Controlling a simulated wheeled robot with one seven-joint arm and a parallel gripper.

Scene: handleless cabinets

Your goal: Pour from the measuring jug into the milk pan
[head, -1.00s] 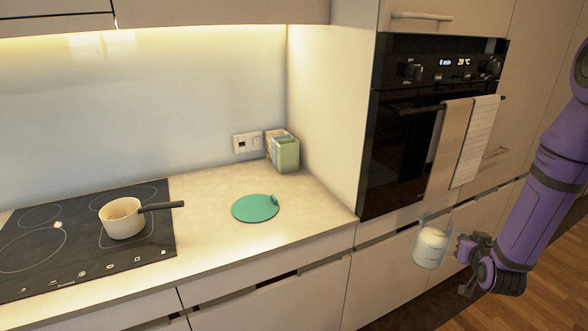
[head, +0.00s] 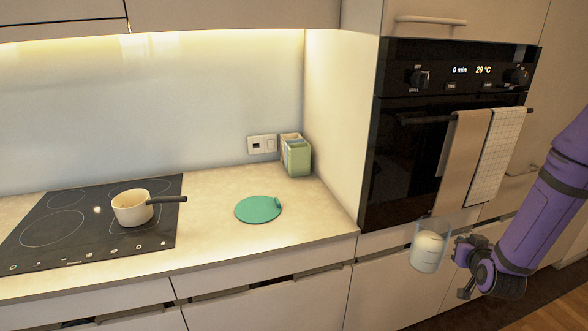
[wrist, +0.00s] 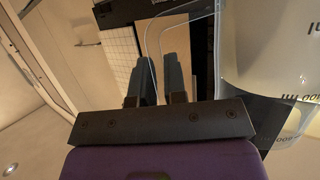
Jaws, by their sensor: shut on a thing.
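The clear measuring jug (head: 428,252) holds a pale liquid and hangs upright in front of the lower cabinets, right of the counter. My gripper (head: 462,250) is at its right side, shut on its handle. In the wrist view my gripper's dark fingers (wrist: 170,80) close around the clear handle, and the jug (wrist: 270,60) with printed marks fills the right side. The cream milk pan (head: 132,208) stands upright on the hob at the left, its dark handle pointing right. The inside bottom of the pan is hidden.
The black hob (head: 70,232) lies on the counter's left. A round teal mat (head: 258,209) lies on the counter between pan and jug. A green box (head: 297,158) stands at the back corner. An oven (head: 400,160) with hanging towels (head: 465,155) is behind the jug.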

